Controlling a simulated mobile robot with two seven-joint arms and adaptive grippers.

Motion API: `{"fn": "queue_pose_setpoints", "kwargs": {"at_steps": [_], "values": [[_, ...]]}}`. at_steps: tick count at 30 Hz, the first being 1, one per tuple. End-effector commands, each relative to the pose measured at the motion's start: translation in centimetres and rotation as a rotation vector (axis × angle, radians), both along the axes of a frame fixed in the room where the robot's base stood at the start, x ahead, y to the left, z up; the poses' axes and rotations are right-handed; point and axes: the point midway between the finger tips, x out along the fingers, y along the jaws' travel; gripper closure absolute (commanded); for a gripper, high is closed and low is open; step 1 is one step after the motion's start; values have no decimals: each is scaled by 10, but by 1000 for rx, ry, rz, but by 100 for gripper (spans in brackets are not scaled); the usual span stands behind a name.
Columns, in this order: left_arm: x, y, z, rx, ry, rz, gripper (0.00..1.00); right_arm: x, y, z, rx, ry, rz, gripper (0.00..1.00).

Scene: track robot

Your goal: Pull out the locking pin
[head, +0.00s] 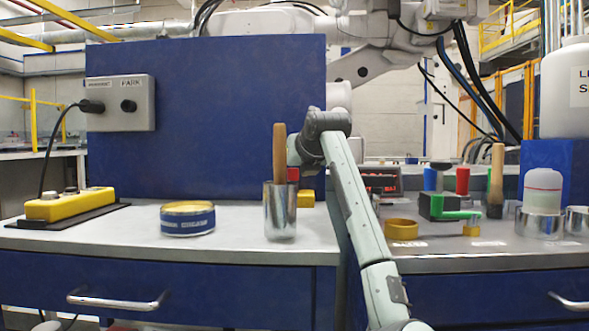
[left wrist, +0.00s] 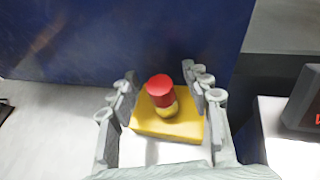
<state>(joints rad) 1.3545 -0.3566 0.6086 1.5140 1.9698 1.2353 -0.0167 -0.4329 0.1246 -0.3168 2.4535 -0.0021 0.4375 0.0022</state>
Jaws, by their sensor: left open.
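The locking pin has a red round knob (left wrist: 160,86) and stands upright in a yellow block (left wrist: 178,124) on the bench. In the head view the red knob (head: 293,174) and the yellow block (head: 306,199) show partly, behind a metal cup. My left gripper (left wrist: 160,80) is open, with one finger on each side of the knob and a gap on both sides. In the head view the left gripper (head: 296,155) is above and behind the cup, its fingers mostly hidden. My right gripper is not in view.
The metal cup (head: 280,215) with a wooden handle (head: 279,150) stands in front of the pin. A grease tin (head: 187,219) is to its left. A blue panel (head: 210,115) rises behind. A red-digit display (head: 382,183) is to the right.

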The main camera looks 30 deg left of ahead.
Motion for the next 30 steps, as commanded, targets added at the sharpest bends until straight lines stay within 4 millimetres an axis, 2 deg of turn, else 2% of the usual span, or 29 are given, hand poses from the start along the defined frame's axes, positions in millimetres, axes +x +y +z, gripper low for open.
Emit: {"fn": "queue_pose_setpoints", "kwargs": {"at_steps": [2, 14, 30], "values": [[0, 0, 0, 0, 0, 0, 52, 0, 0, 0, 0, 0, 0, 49], [0, 0, 0, 0, 0, 1, 100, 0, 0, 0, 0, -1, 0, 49], [0, 0, 6, 1, 0, 1, 100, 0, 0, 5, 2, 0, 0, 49]]}}
